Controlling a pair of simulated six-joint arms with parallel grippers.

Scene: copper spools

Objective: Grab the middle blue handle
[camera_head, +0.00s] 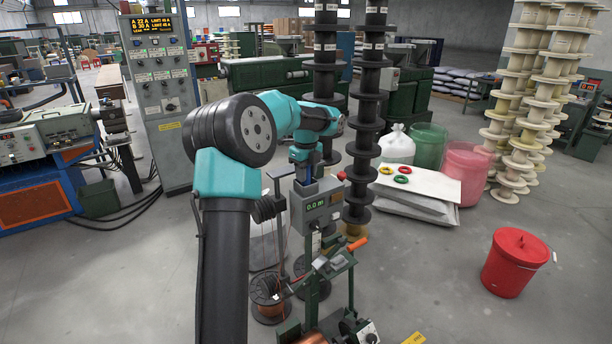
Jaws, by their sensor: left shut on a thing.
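My left arm, teal and dark grey, rises from the bottom and bends over to the right. Its gripper (303,177) points down at the top of a green metering stand with a grey box (318,204) that reads 0.0 M. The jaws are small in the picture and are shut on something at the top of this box. It appears to be the blue handle, but the jaws and wrist hide most of it and its outline is not clear. My right gripper is not in view.
Tall stacks of black spools (367,130) rise close behind. A red bin (515,262) stands right. Colored rings (403,169) lie on a white board (430,184).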

